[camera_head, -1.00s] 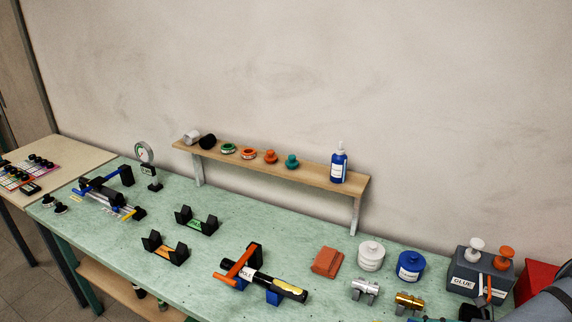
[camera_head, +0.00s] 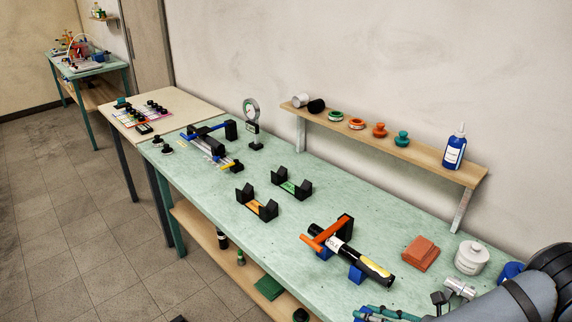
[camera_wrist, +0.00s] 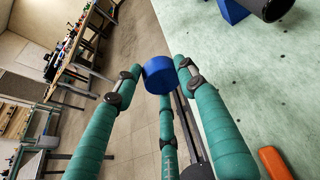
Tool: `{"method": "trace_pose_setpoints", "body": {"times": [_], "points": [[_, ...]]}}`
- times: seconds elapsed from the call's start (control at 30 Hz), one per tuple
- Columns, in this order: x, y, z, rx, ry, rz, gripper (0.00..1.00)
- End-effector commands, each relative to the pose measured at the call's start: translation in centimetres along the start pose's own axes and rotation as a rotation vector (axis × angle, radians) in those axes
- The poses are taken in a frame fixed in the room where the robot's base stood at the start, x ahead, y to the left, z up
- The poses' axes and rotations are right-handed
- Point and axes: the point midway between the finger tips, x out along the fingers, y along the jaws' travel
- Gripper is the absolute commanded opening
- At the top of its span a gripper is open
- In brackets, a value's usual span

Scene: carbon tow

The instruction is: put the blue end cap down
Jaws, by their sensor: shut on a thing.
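The blue end cap (camera_wrist: 158,78) is a short blue cylinder in the wrist view. My gripper (camera_wrist: 158,70) has teal fingers and is shut on the cap, one finger on each side. Beyond the cap in that view are floor and the edge of the green bench. In the head view my gripper (camera_head: 388,314) shows at the bottom, near the bench's front edge, and is partly cut off by the frame.
The green bench (camera_head: 330,270) holds a black tube on blue supports (camera_head: 345,258), an orange block (camera_head: 421,253), a white jar (camera_head: 471,258) and two black cradles (camera_head: 258,205). Bare bench lies left of the cradles.

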Motion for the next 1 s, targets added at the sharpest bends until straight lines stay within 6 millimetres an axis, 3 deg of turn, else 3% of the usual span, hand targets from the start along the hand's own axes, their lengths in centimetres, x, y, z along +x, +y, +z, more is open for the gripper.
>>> {"method": "trace_pose_setpoints", "body": {"times": [0.1, 0.3, 1.0], "points": [[2.6, 2.1, 0.1, -0.028, 0.0, 0.067, 0.07], [4.6, 3.9, 0.6, -0.056, 0.0, 0.138, 0.07], [4.7, 4.0, 0.7, -0.057, -0.001, 0.143, 0.07]]}}
